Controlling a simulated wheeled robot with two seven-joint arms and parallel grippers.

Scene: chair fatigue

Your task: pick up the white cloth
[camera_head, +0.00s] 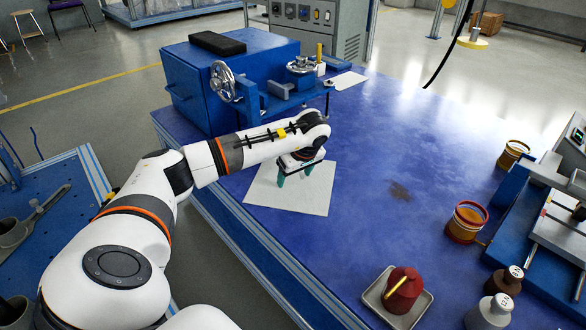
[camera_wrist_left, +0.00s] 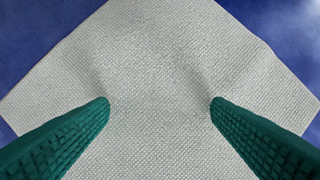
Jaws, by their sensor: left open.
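The white cloth (camera_head: 300,197) lies spread out on the blue table, near its left edge, in the head view. It fills most of the left wrist view (camera_wrist_left: 160,70), with soft creases in its surface. My left gripper (camera_head: 294,178) is right over the cloth, pointing down. Its two green fingers are apart with only cloth showing between and below the tips (camera_wrist_left: 160,104). I cannot tell whether the fingertips touch the cloth. The arm hides a part of the cloth's far side. My right gripper does not show.
A blue machine (camera_head: 235,75) with handwheels stands behind the cloth. A second white sheet (camera_head: 346,80) lies beyond. A tray (camera_head: 372,296) with a red container (camera_head: 403,288) is at the front.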

